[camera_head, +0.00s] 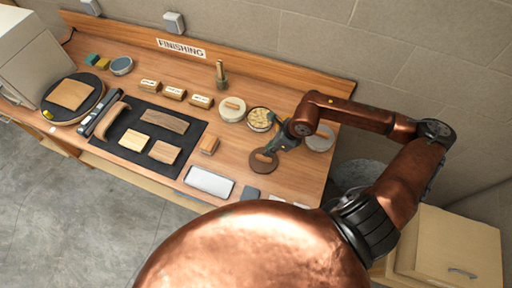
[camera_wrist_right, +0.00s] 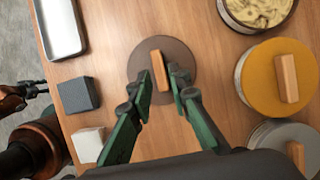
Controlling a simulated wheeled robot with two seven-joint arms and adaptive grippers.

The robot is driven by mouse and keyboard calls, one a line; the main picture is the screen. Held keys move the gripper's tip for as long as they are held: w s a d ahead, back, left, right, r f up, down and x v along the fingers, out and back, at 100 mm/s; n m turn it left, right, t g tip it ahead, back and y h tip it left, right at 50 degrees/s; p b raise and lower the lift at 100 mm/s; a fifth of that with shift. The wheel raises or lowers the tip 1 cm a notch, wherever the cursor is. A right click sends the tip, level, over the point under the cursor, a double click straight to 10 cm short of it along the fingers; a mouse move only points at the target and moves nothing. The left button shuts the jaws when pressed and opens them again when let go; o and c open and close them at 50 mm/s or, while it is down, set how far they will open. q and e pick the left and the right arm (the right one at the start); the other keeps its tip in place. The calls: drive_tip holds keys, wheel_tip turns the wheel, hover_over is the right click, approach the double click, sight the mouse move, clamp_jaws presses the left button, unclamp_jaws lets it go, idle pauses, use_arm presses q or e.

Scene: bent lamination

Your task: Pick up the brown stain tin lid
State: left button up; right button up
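The brown stain tin lid (camera_wrist_right: 140,62) is a flat brown disc with a wooden bar handle (camera_wrist_right: 160,71). It lies on the wooden bench, and it also shows in the head view (camera_head: 260,165). My right gripper (camera_wrist_right: 162,77) is open over the lid. Its green fingers reach down on either side of the handle, with a small gap visible. Whether the fingertips touch the lid is unclear. In the head view my right gripper (camera_head: 278,146) hides part of the lid. A dark end on a copper arm at the left of the wrist view may be my left gripper (camera_wrist_right: 36,90); its fingers are too small to read.
An open tin of yellowish contents (camera_wrist_right: 257,8), a mustard-lidded tin (camera_wrist_right: 262,72) and a grey-lidded tin (camera_wrist_right: 275,137) stand right of the lid. Left are a metal tray (camera_wrist_right: 62,28), a dark block (camera_wrist_right: 77,95) and a pale block (camera_wrist_right: 88,144).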

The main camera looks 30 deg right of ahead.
sight(264, 157)
drive_tip(key=shift+s+a+f, duration=0.2)
drive_tip(key=shift+s+f, duration=0.55)
drive_tip(key=shift+f, duration=0.15)
drive_tip(key=w+f, duration=0.1)
drive_tip(key=f+p, duration=0.1)
drive_tip(key=f, duration=0.1)
drive_tip(key=shift+w+a, duration=0.15)
drive_tip(key=shift+w, duration=0.2)
drive_tip(key=shift+w+a+f, duration=0.15)
drive_tip(key=shift+w+f, duration=0.25)
drive_tip(key=shift+f, duration=0.25)
drive_tip(key=shift+s+f, duration=0.3)
drive_tip(key=shift+w+a+f, duration=0.1)
drive_tip(key=shift+w, duration=0.1)
drive_tip(key=shift+c, duration=0.5)
drive_tip(key=shift+s, duration=0.15)
drive_tip(key=c, duration=0.3)
clamp_jaws()
use_arm(q)
drive_tip(key=shift+s+a+r, duration=0.15)
drive_tip(key=shift+s+r, duration=0.55)
drive_tip(key=shift+s, duration=0.35)
